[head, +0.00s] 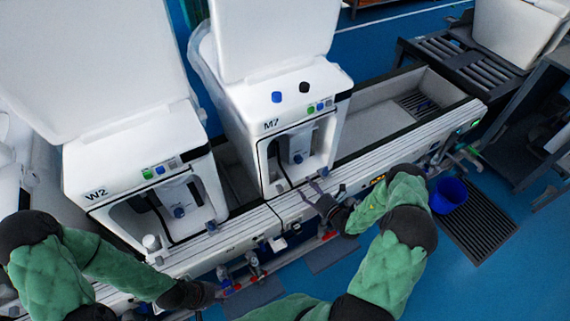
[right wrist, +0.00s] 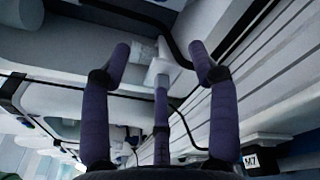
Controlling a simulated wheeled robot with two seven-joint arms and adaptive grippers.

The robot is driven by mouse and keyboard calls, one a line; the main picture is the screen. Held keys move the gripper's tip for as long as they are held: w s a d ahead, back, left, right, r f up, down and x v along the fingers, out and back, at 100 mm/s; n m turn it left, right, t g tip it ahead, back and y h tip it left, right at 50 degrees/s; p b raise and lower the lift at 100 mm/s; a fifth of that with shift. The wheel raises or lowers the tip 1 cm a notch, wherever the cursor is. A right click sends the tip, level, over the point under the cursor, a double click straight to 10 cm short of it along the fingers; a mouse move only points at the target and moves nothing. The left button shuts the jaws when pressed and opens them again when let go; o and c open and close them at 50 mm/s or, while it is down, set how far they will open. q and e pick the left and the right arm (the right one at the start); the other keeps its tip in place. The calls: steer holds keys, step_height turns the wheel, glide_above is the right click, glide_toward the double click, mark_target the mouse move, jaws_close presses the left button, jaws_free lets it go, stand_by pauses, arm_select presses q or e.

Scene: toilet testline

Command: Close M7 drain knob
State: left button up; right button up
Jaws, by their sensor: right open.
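The white M7 unit (head: 271,125) stands in the middle of the head view with an open front cavity. A small blue knob (head: 298,158) shows on the fitting inside that cavity; I cannot tell its turned position. My right gripper (head: 315,190) is in front of the cavity, low and close to the rail. In the right wrist view my right gripper (right wrist: 160,65) has its purple fingers spread and empty. A pale fitting (right wrist: 157,72) shows beyond and between them; I cannot tell if they touch it. My left gripper (head: 222,291) is low at left, its fingers too small to judge.
The white W2 unit (head: 140,165) stands to the left with its own blue knob (head: 179,212). A pale conveyor rail (head: 345,180) runs along the front of both units. A blue bucket (head: 448,193) stands on the floor at right. A black hose (right wrist: 178,45) crosses near the right fingers.

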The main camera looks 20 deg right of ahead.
mark_target(299, 162)
steer(key=w+b, duration=0.1)
steer(key=w, duration=0.2)
steer(key=w+d+m+h, duration=0.1)
steer(key=w, duration=0.2)
steer(key=w+d+t+h+b, duration=0.1)
steer(key=w, duration=0.3)
steer(key=shift+d+r+m+b, duration=0.2)
steer(key=shift+r+m+b, duration=0.05)
steer(key=shift+m+b, duration=0.1)
arm_select(q)
steer(key=shift+w+a+f, duration=0.1)
steer(key=shift+a+f, duration=0.1)
steer(key=shift+f, duration=0.55)
steer(key=shift+a+f, duration=0.2)
steer(key=shift+f, duration=0.55)
arm_select(e)
steer(key=shift+w+r, duration=0.1)
steer(key=shift+w, duration=0.5)
steer(key=shift+c, duration=0.2)
steer(key=shift+a, duration=0.1)
steer(key=c, duration=1.1)
